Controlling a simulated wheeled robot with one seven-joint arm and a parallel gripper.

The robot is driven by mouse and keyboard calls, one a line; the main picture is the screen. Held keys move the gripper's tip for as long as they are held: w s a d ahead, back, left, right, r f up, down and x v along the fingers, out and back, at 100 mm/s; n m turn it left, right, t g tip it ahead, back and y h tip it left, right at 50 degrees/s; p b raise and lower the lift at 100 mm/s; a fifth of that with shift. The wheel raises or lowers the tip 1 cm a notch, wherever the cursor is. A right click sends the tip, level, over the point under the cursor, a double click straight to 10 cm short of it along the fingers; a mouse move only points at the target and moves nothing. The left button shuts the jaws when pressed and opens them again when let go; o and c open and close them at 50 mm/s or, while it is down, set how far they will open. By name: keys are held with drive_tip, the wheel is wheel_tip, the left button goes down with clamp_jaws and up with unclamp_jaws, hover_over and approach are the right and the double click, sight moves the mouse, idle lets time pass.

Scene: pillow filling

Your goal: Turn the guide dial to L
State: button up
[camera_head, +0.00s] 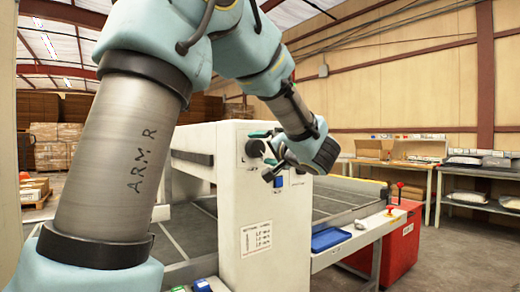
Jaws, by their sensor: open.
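The dark round dial (254,148) sits high on the front face of the white machine cabinet (235,200). Its letter marks are too small to read, so I cannot tell its setting. My gripper (262,153) is open at the dial, with one finger above its level and one below it. I cannot tell whether the fingers touch the dial. My arm comes in from the upper left and its wrist hides the area right of the dial.
Tables (483,205) stand along the back wall.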

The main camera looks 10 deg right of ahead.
drive_tip(key=shift+x, duration=0.8)
drive_tip(key=shift+c, duration=0.2)
drive_tip(key=c, duration=1.3)
drive_tip(key=shift+c, duration=0.2)
